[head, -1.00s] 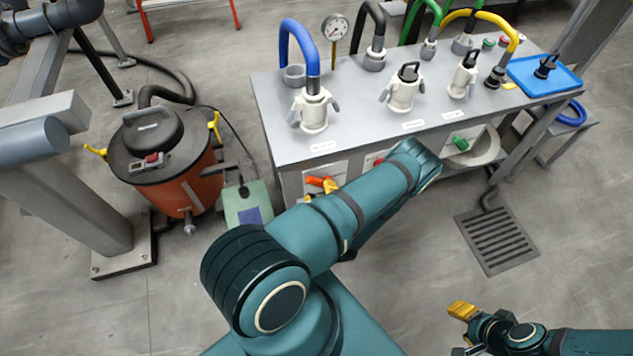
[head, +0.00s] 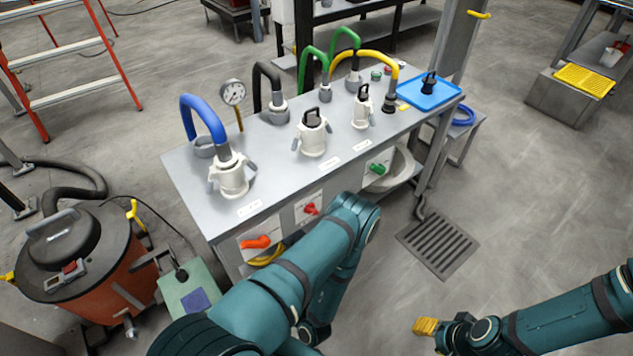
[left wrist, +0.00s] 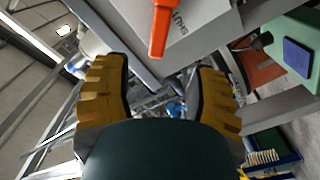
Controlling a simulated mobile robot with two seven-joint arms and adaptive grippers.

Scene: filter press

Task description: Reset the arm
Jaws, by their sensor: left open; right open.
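My left arm reaches up from the bottom of the head view and bends down in front of the steel bench (head: 200,180); its gripper is hidden there. In the left wrist view the two yellow-padded fingers of my left gripper (left wrist: 163,100) are wide apart with nothing between them. An orange valve handle (left wrist: 161,28) shows just beyond and above the fingers, apart from them. The same orange handle (head: 255,242) is on the bench front in the head view. My right gripper (head: 426,327) has yellow fingers and hangs empty over the bare floor at the lower right.
The bench carries a blue hose (head: 203,118), a gauge (head: 233,92), white couplings and a blue tray (head: 429,93). Red (head: 311,209) and green (head: 377,169) handles sit on its front. An orange vacuum drum (head: 105,275) stands left. Floor around the drain grate (head: 439,247) is clear.

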